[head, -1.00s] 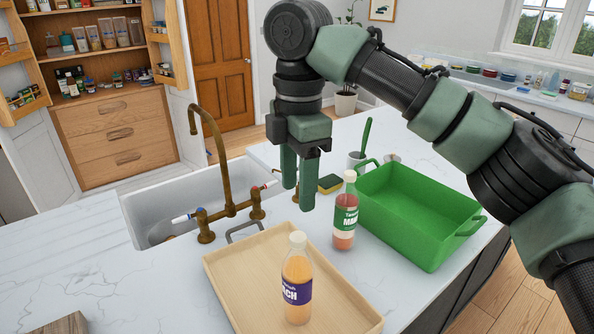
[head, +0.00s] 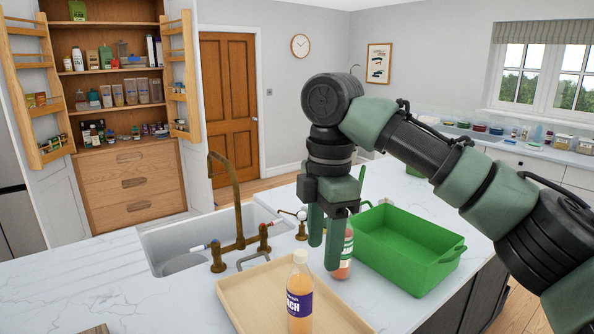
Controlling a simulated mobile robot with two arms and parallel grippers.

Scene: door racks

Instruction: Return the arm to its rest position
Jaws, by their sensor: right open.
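My right arm reaches in from the right in the head view. Its gripper (head: 324,240) points down with the two fingers apart and nothing between them. It hangs in front of a bottle with a red lower part (head: 343,268), hiding much of it. I cannot tell whether the fingers touch that bottle. A peach-coloured bottle with a purple label (head: 300,297) stands upright on the wooden tray (head: 248,292), nearer to me. My left gripper is not in view.
A green rectangular bin (head: 410,248) stands on the counter, right of the gripper. A sink (head: 165,250) with a brass tap (head: 236,200) lies to the left. The marble counter (head: 80,290) at the left is mostly bare. Open shelves and a wooden door (head: 229,100) stand behind.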

